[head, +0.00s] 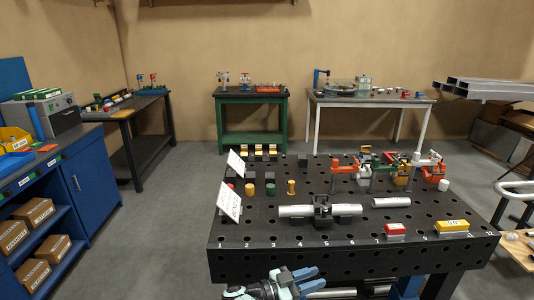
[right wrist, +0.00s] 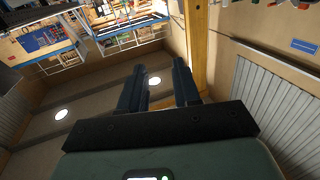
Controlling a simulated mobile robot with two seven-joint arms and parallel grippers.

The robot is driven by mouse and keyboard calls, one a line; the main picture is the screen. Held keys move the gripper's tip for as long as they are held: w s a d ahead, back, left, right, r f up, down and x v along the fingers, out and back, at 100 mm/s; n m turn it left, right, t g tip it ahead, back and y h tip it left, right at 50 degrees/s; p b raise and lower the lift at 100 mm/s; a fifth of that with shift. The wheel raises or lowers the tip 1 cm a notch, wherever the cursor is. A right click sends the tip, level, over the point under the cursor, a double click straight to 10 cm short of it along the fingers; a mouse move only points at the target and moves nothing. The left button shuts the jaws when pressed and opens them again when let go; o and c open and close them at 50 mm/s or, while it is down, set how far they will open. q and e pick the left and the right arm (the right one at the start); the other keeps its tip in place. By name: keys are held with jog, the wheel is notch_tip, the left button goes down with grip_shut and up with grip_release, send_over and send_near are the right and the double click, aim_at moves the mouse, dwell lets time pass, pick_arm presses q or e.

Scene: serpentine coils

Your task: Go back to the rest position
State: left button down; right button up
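My right gripper (head: 316,278) is at the bottom edge of the head view, in front of the near side of the black perforated table (head: 350,266) and below its top. In the right wrist view its two dark fingers (right wrist: 157,75) stand apart with nothing between them, so it is open and empty. That view is tilted and shows walls, round lights and distant furniture. My left gripper is not in the head view.
The black table bears a grey tube in a black clamp (head: 320,209), a loose tube (head: 391,202), a red block (head: 395,230), a yellow block (head: 452,226), white signs (head: 230,201) and several clamps at the back. A blue cabinet (head: 85,180) stands left; grey floor lies between.

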jog(key=w+d+f+n+t+y, duration=0.2)
jog(key=w+d+f+n+t, duration=0.1)
jog(key=f, duration=0.4)
jog(key=w+d+f+n+t+y, duration=0.2)
jog(key=d+f+n, duration=0.15)
jog(key=f, duration=0.25)
jog(key=s+d+f+n+g+y+p, duration=0.15)
jog(key=s+f+y, duration=0.25)
jog(key=f, duration=0.4)
jog(key=s+d+f+n+t+y, duration=0.1)
jog(key=s+f+n+y, duration=0.15)
jog(key=f, duration=0.55)
jog(key=s+a+f+g+y, duration=0.2)
jog(key=s+f+g+y, duration=0.25)
jog(key=s+f, duration=0.5)
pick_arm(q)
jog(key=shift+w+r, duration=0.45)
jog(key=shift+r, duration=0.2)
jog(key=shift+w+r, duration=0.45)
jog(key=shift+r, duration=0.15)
pick_arm(e)
jog(key=s+a+g+y, duration=0.3)
jog(key=s, duration=1)
jog(key=s+a+r+g+y, duration=0.1)
jog(key=s+a+g+y, duration=0.1)
jog(key=s, duration=1.2)
jog(key=shift+a+g+y, duration=0.4)
jog(key=shift+a+g, duration=0.3)
jog(key=shift+g, duration=0.3)
jog(key=shift+w, duration=0.1)
